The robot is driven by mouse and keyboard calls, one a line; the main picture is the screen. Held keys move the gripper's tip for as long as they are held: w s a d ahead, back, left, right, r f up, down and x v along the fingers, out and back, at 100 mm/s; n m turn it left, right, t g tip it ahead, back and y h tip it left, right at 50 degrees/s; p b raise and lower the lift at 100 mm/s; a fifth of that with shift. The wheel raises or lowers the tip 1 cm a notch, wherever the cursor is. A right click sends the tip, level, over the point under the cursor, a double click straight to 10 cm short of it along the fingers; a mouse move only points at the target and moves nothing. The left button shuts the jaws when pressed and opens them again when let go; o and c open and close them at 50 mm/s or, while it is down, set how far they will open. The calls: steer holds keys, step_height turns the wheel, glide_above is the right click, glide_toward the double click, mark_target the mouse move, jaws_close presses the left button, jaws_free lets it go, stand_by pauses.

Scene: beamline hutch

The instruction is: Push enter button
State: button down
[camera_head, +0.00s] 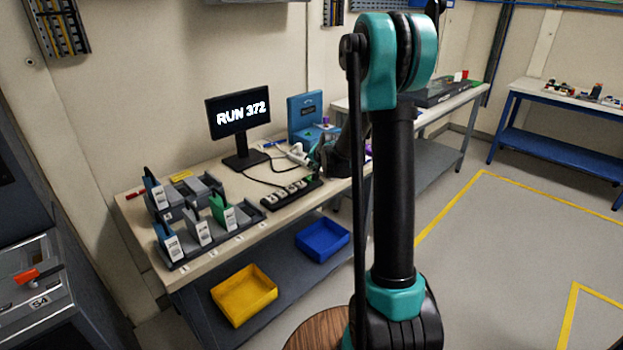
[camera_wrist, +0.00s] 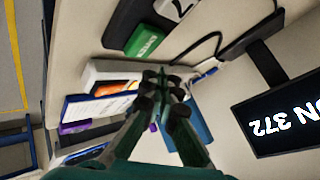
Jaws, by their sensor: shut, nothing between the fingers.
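The green enter button (camera_wrist: 145,40) shows in the wrist view at the end of a dark keypad (camera_wrist: 120,26), with blurred white lettering on it. In the head view the keypad (camera_head: 280,197) lies on the bench, with several pale keys and the green button (camera_head: 309,179) at its right end. My gripper (camera_wrist: 164,76) is shut and empty. In the wrist view its fingertips appear just below the green button in the picture. I cannot tell whether they touch anything. In the head view my arm hides most of the gripper.
A monitor (camera_head: 238,112) reading "RUN 372" stands behind the keypad. Grey holders with upright labelled items (camera_head: 197,229) stand to the left. A blue case (camera_head: 303,112) is at the back. Yellow (camera_head: 244,294) and blue (camera_head: 322,240) bins are on the lower shelf. Cables run near the keypad.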

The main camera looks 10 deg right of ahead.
steer(key=shift+f, duration=0.7)
steer(key=shift+f, duration=0.15)
stand_by(0.9)
steer(key=shift+f, duration=0.25)
steer(key=shift+f, duration=0.45)
stand_by(0.7)
steer(key=shift+r, duration=0.9)
steer(key=shift+r, duration=2.5)
